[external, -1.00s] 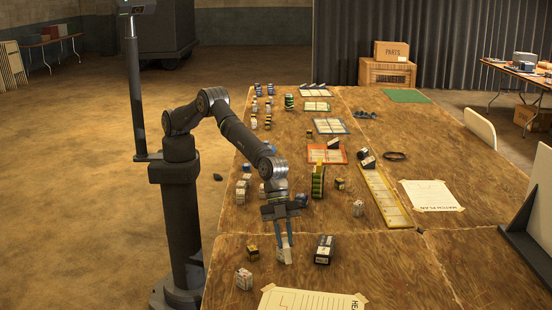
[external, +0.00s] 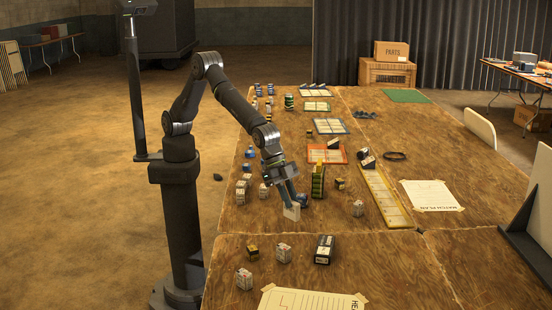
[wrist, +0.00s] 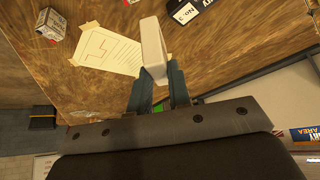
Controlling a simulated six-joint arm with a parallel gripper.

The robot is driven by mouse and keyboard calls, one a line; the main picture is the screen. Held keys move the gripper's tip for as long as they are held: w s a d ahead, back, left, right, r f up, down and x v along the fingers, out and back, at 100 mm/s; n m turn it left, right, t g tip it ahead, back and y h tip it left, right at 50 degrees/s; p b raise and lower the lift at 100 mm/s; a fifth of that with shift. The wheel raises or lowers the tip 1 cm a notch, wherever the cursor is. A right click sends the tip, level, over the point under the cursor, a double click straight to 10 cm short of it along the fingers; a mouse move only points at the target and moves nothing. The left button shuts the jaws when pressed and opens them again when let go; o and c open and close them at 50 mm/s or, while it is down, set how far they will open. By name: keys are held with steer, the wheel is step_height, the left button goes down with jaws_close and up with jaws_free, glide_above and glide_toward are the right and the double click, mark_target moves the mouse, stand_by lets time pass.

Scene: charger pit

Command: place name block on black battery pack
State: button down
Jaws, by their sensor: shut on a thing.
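My gripper (external: 286,200) is shut on a pale, blank-faced block (external: 292,212) and holds it above the table. In the wrist view the block (wrist: 153,46) stands out between my fingertips (wrist: 160,82). No lettering shows on its visible side. A black box with a pale label (external: 325,250), which looks like the black battery pack, stands on the near part of the table, below and right of my gripper. The black box (wrist: 187,10) is partly cut off at the top of the wrist view.
A small printed cube (external: 284,252) stands left of the black box, with a yellow-black block (external: 252,250) and another cube (external: 244,279) nearby. A tall green-yellow stack (external: 318,181) is close right of my gripper. A taped sheet (external: 312,301) lies at the front.

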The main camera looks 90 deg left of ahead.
steer(key=shift+w+a, duration=0.2)
steer(key=shift+a, duration=0.2)
steer(key=shift+w+a+f, duration=0.55)
steer(key=shift+w+f, duration=1.25)
steer(key=shift+w, duration=0.05)
steer(key=shift+w+a+f, duration=0.6)
steer(key=shift+w+f, duration=1.2)
steer(key=shift+f, duration=0.05)
steer(key=shift+w+a+f, duration=0.55)
steer(key=shift+w+f, duration=1.25)
steer(key=shift+w, duration=0.05)
steer(key=shift+f, duration=0.15)
steer(key=c, duration=1.3)
jaws_free()
steer(key=shift+c, duration=0.2)
